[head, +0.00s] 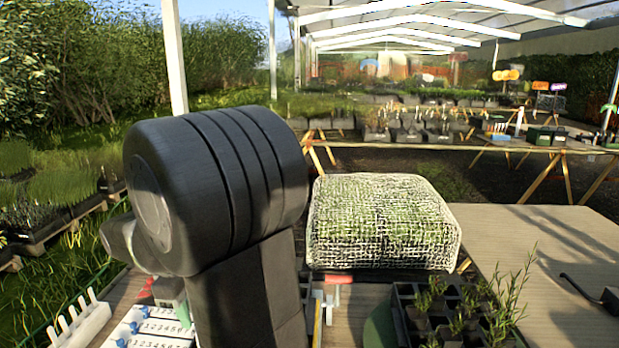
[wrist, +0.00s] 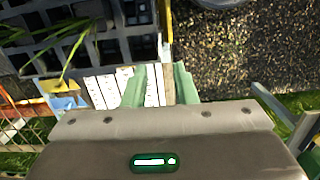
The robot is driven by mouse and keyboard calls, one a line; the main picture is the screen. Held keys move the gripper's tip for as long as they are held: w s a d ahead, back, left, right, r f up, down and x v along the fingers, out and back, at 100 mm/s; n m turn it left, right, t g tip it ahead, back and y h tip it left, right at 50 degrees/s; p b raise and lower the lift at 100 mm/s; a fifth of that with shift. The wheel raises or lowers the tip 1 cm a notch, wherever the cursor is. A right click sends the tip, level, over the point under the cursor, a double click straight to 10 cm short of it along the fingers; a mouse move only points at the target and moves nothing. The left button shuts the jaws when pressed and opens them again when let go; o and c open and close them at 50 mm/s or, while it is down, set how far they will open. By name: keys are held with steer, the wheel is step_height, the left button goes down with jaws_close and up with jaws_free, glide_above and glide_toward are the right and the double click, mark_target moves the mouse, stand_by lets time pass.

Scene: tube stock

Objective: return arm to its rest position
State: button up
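My gripper (wrist: 160,86) shows in the wrist view as two green fingers in front of a grey-brown housing. The fingers stand apart, and I see no object held between them. White slats or strips show beyond and between the fingers. In the head view my dark arm fills the left middle and hides part of the bench.
A black cell tray with seedlings (head: 455,312) stands at the front right. A mesh-covered block (head: 382,222) lies behind it. A numbered white board (head: 150,330) and a white pegged rack (head: 78,326) are at the left. The wooden tabletop (head: 540,250) is mostly clear.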

step_height(320, 180, up, 6)
steer(key=f, duration=1.3)
steer(key=shift+s+d+f, duration=0.1)
steer(key=shift+d+f, duration=0.2)
steer(key=shift+f, duration=0.1)
step_height(320, 180, up, 7)
steer(key=p, duration=0.4)
steer(key=shift+f, duration=0.1)
